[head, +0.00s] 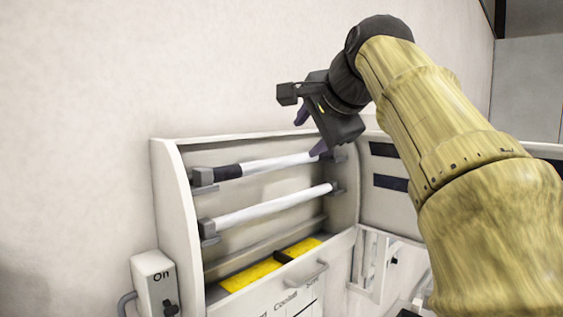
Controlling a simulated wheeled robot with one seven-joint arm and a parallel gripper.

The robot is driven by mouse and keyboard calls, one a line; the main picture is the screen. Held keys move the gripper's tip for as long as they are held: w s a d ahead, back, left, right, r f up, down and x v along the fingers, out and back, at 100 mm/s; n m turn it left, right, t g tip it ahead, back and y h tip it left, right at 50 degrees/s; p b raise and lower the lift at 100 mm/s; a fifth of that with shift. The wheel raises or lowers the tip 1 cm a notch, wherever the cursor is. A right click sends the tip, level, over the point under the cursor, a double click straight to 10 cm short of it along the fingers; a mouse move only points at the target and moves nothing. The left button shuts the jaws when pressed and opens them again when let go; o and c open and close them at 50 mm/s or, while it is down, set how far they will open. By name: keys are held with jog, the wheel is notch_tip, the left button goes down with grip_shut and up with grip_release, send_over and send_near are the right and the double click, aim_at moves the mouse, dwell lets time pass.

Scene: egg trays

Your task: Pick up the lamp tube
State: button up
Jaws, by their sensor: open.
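Two white lamp tubes are mounted one above the other in an open, pale cabinet (176,190). The upper lamp tube (275,163) has a dark section near its left end, and its right end is partly hidden by my gripper. The lower lamp tube (275,206) runs between grey end holders and is fully in view. My gripper (311,134) is open and empty, with its dark purple fingers apart. It appears near the right part of the upper tube; whether a finger touches the tube I cannot tell.
Yellow strips (251,276) lie below the tubes, behind a front panel with a handle (308,275). A plain wall (80,120) stands behind. The cabinet's side walls and end holders bound the space.

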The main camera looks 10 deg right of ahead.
aim_at(291, 159)
jog(key=p+x, duration=0.1)
jog(key=x, duration=0.5)
jog(key=shift+s, duration=0.1)
jog(key=shift+p+x, duration=1.5)
jog(key=shift+x, duration=1.25)
jog(key=shift+s+d+f, duration=0.1)
jog(key=shift+s, duration=0.1)
jog(key=c, duration=0.9)
